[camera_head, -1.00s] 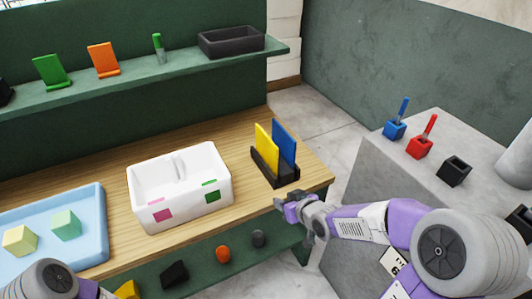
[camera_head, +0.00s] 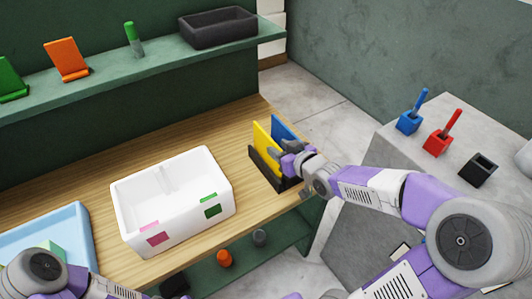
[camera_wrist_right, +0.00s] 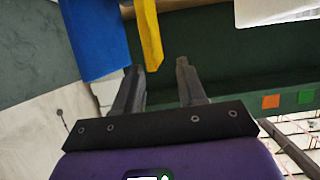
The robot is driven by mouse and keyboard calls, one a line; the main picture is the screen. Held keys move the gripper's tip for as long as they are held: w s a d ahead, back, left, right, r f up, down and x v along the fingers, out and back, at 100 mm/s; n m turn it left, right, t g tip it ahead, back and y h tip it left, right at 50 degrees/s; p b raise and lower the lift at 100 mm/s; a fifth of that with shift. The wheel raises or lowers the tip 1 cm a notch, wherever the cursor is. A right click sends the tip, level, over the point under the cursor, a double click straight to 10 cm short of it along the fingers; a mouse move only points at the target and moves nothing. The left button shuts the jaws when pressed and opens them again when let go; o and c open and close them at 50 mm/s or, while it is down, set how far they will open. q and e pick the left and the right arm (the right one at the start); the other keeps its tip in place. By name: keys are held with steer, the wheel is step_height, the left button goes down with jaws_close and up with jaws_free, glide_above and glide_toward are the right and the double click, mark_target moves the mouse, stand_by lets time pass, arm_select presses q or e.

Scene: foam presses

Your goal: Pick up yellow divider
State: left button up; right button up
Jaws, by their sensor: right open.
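The yellow divider (camera_head: 262,140) stands upright beside the blue divider (camera_head: 284,129) in a black slotted holder (camera_head: 262,172) at the right end of the wooden table. My right gripper (camera_head: 278,152) is at the dividers and partly covers them. In the right wrist view, the gripper (camera_wrist_right: 159,68) is open. The yellow divider (camera_wrist_right: 150,32) comes down from the top with its end between the fingertips, and whether it touches them I cannot tell. The blue divider (camera_wrist_right: 95,38) lies outside the left finger. My left arm shows at bottom left, but its gripper is not visible.
A white box (camera_head: 195,222) with pink and green patches stands left of the holder. A blue tray (camera_head: 72,222) is farther left. A dark bin (camera_head: 217,30) sits on the shelf above. A grey side table (camera_head: 415,160) holds small blue, red and black holders.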

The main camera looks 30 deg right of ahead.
mark_target(275, 144)
steer(key=x, duration=0.2)
steer(key=b+x, duration=0.1)
steer(key=x, duration=0.2)
steer(key=shift+w+d, duration=0.25)
steer(key=shift+w, duration=0.1)
jaws_close()
